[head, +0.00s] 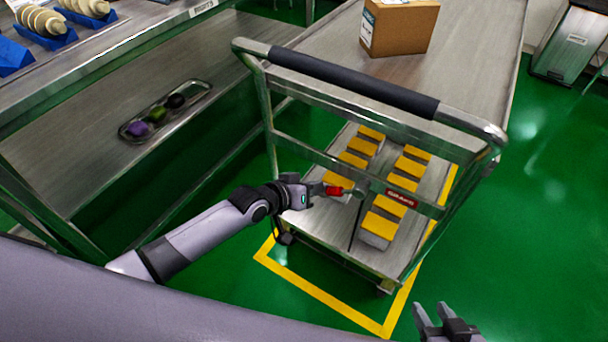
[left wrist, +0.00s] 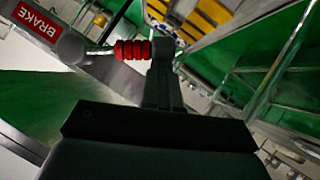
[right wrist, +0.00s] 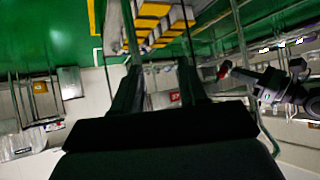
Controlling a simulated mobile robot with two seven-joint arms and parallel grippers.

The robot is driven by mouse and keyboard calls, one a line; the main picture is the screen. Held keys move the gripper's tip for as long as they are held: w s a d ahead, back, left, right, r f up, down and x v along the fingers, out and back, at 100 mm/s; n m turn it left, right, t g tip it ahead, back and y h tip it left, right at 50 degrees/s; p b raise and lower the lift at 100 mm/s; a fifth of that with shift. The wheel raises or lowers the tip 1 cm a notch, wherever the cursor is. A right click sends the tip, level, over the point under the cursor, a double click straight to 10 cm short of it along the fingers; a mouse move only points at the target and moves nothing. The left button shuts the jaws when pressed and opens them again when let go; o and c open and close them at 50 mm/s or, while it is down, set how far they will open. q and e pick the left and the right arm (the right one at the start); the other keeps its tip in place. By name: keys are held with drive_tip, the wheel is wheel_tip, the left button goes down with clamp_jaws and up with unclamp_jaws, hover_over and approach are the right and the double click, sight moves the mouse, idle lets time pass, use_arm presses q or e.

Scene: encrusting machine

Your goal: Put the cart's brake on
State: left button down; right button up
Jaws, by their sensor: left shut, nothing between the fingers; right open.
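The cart (head: 300,145) has a dark push handle and a crossbar below it. A red brake lever grip (head: 335,190) shows at the crossbar, and it also shows in the left wrist view (left wrist: 132,49), on a thin metal rod. A red BRAKE label (left wrist: 40,26) is beside it; in the head view a red label (head: 401,198) is on the crossbar. My left gripper (head: 316,189) is shut and empty, its tips (left wrist: 163,48) right beside the grip's end; I cannot tell if they touch. My right gripper (head: 443,318) is open and empty, low and away from the cart.
A yellow floor line (head: 320,294) surrounds the cart. A steel bench with a small tray (head: 165,110) is at left. Green floor (head: 540,230) is free at right.

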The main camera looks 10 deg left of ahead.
wheel_tip(320, 180, down, 9)
drive_tip(key=a+b, duration=0.2)
drive_tip(key=b, duration=0.7)
use_arm(q)
drive_tip(key=s+d+f+n+h+b, duration=0.2)
drive_tip(key=d+f+n+h+b, duration=0.4)
drive_tip(key=b, duration=0.5)
drive_tip(key=shift+f, duration=0.65)
use_arm(e)
drive_tip(key=w+a+r+t+y, duration=0.1)
drive_tip(key=w+a+y, duration=0.3)
drive_tip(key=a, duration=0.4)
drive_tip(key=shift+w+a+r+t+y, duration=0.15)
drive_tip(key=shift+a+r+t+y, duration=0.2)
drive_tip(key=shift+r+y, duration=0.2)
use_arm(q)
drive_tip(key=shift+s+d, duration=0.2)
use_arm(e)
drive_tip(key=shift+a+r, duration=0.1)
use_arm(q)
drive_tip(key=shift+a, duration=0.1)
use_arm(e)
drive_tip(key=shift+a, duration=0.1)
